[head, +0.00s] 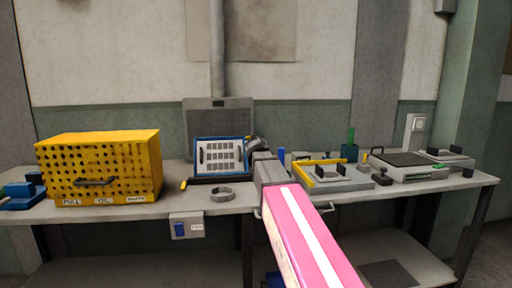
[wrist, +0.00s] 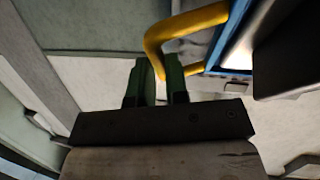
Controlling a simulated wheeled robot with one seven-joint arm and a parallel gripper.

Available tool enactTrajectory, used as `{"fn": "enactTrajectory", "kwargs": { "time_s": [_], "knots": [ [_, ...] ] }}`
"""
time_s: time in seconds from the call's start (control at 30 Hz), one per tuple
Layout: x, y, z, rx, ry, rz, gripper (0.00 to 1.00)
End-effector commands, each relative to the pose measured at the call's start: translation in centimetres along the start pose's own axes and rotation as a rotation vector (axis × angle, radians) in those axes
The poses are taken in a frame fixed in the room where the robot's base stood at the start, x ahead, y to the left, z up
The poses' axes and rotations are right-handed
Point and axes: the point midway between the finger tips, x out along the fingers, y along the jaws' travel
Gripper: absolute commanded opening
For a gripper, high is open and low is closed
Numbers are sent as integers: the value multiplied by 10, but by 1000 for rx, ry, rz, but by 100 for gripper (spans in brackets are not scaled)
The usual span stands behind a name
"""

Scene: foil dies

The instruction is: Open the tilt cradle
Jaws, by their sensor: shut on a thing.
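The tilt cradle (head: 246,163) is a blue-framed panel with a pale slotted plate, standing tilted up on a dark base on the bench. In the wrist view its blue edge (wrist: 232,45) shows at the upper right, with a bent yellow handle (wrist: 188,24) beside it. My gripper (head: 254,143) is at the cradle's right side in the head view. In the wrist view the green fingers of my gripper (wrist: 157,78) are shut on the yellow handle, near its bend. The handle is hidden behind my gripper in the head view.
A yellow perforated box (head: 100,165) stands left on the bench (head: 205,207). A yellow-edged fixture (head: 335,183) and a grey flat-topped device (head: 405,165) stand to the right. A grey panel (head: 190,120) is behind.

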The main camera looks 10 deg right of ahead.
Motion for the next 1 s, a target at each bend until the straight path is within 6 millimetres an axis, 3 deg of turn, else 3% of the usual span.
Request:
{"fn": "enactTrajectory", "kwargs": {
  "time_s": [0.23,0.83,0.87,0.9,1.0],
  "knots": [
    [-9,2,0,9,51,5,0],
    [-10,2,0,13,67,6,0],
    [-10,2,0,13,66,6,24],
    [-10,2,1,13,66,7,37],
    [-10,2,1,13,66,7,40]
  ]
}}
